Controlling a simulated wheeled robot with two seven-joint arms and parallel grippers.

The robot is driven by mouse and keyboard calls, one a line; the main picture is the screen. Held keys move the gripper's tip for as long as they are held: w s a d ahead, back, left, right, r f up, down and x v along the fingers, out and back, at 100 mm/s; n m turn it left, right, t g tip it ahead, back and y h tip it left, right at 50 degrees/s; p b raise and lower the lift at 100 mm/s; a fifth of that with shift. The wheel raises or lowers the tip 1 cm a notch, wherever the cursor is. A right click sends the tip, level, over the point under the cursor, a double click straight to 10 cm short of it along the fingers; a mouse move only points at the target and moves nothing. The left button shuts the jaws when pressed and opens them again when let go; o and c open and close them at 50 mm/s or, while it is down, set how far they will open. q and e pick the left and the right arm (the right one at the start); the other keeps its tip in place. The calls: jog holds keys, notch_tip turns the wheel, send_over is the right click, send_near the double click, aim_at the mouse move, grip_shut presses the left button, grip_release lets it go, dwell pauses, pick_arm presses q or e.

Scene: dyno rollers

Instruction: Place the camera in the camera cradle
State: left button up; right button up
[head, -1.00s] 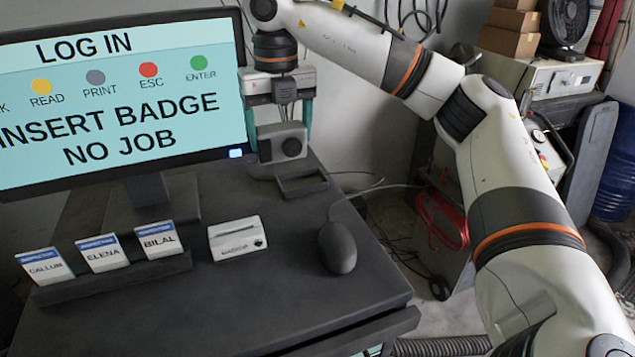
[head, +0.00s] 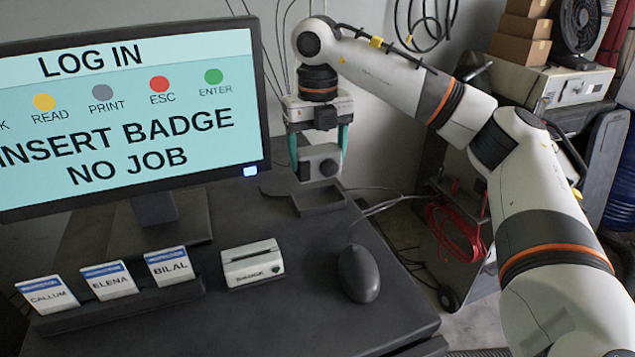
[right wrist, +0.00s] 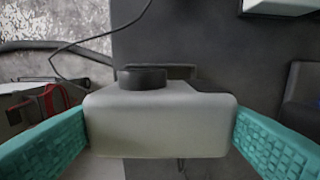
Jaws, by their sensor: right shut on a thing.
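The camera (head: 320,162) is a small light-grey box with a dark round lens. My right gripper (head: 319,148) is shut on it, with one teal finger on each side. In the right wrist view the camera (right wrist: 160,125) fills the middle between the teal fingers. The camera cradle (head: 322,207), a dark shallow rectangular tray, sits on the desk just in front of and below the camera. Part of its rim (right wrist: 185,72) shows beyond the camera in the wrist view. The camera looks upright and above the desk; its exact gap to the cradle is unclear. My left gripper is out of view.
A monitor (head: 130,115) stands left of the camera. A badge reader (head: 252,264), a badge rack (head: 125,303) with three badges and a dark mouse (head: 358,273) are on the desk. Cables (head: 385,205) run past the cradle's right side.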

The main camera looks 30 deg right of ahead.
aim_at(318, 180)
jog(key=shift+s+f, duration=0.2)
jog(key=shift+f, duration=0.75)
notch_tip(318, 180, down, 3)
jog(key=shift+w+f+p, duration=0.1)
jog(key=shift+p, duration=0.6)
jog(key=shift+f, duration=0.35)
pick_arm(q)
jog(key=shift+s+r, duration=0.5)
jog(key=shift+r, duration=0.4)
pick_arm(e)
jog(key=shift+f, duration=0.1)
jog(key=shift+f, duration=0.15)
jog(key=o, duration=1.1)
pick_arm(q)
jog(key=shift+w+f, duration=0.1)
